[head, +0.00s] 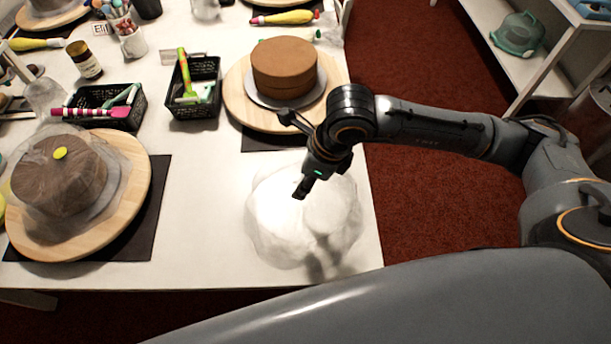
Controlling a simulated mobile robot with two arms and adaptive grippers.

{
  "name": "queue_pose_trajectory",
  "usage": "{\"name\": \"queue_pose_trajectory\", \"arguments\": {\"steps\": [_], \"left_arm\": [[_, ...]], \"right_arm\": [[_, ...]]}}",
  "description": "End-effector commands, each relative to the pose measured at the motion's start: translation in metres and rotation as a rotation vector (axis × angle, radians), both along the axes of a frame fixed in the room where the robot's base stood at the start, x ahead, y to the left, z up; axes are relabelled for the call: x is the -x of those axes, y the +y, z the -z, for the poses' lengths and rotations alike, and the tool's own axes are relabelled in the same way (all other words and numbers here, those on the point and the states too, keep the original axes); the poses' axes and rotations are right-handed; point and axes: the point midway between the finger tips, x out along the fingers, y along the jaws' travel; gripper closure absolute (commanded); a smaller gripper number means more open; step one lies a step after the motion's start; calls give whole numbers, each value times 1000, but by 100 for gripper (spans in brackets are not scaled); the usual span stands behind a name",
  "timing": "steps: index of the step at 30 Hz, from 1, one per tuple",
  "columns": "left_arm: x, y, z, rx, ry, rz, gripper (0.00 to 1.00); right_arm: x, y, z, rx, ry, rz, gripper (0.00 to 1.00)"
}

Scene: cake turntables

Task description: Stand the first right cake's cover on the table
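The right cake (285,65) is brown, two-layered and bare on its round wooden turntable (243,107). A pale translucent cover (285,235) rests on the white table in front of it, near the right edge, apart from the turntable. It looks dome-like and upright; its knob cannot be made out. My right gripper (293,153) is over the back of the cover, its two fingers spread apart with nothing seen between them. One finger overlaps the cover in the picture; whether it touches cannot be told. My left gripper is not in view.
A covered cake (55,180) with a yellow knob stands on a turntable at the left. Black baskets (195,90) with tools and a brown jar (84,60) stand behind. The table is clear between the left mat and the cover. A white shelf (520,65) stands at the right.

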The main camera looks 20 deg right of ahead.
Motion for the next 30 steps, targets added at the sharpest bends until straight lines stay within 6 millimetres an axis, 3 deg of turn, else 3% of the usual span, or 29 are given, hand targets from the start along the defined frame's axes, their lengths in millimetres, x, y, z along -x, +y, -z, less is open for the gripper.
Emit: {"name": "queue_pose_trajectory", "arguments": {"steps": [10, 24, 30], "left_arm": [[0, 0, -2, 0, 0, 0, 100], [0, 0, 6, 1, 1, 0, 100], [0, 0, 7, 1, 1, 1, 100]], "right_arm": [[0, -2, -9, 0, -4, 0, 56], [16, -24, -98, 0, -5, -1, 56], [20, -28, -115, 0, -2, 1, 56]]}}
